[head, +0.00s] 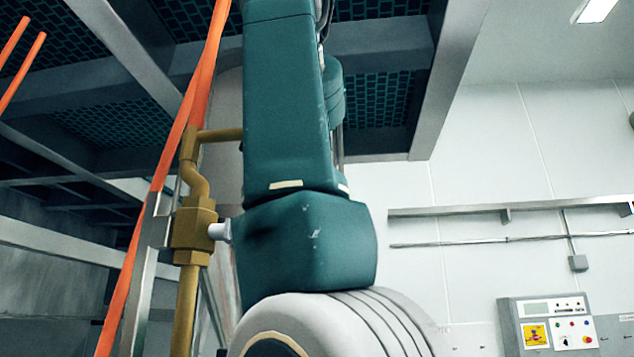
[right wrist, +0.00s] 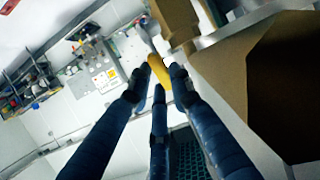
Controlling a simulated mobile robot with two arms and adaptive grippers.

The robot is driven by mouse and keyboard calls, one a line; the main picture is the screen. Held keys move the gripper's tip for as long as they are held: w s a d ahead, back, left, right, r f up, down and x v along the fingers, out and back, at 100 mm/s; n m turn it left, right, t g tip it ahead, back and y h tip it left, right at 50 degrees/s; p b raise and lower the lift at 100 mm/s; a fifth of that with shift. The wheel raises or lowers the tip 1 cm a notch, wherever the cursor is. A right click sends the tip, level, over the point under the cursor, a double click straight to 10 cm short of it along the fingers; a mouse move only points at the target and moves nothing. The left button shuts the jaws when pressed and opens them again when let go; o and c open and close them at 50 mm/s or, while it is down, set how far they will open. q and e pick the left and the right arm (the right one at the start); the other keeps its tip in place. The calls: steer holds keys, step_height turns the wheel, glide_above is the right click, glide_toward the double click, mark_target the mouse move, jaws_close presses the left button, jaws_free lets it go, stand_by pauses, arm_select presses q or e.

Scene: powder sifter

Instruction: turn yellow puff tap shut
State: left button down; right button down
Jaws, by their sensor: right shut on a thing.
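The yellow tap handle (right wrist: 157,68) shows in the right wrist view, between the fingertips of my right gripper (right wrist: 160,79). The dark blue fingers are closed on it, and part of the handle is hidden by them. In the head view the brass tap body (head: 193,228) sits on an upright brass pipe (head: 185,310), with a pale stem (head: 219,231) pointing right. The stem's far end, the yellow handle and my right gripper are hidden there behind my own teal arm. My left gripper is not in view.
An orange sloping rail (head: 160,175) and a grey metal post (head: 145,280) stand left of the pipe. A control panel (head: 547,325) is at the lower right by the white wall. A large brown block-like surface (right wrist: 235,85) lies close to the right of the fingers.

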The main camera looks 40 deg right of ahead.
steer(key=c, duration=1.6)
jaws_free()
steer(key=shift+r, duration=0.1)
steer(key=shift+o, duration=0.3)
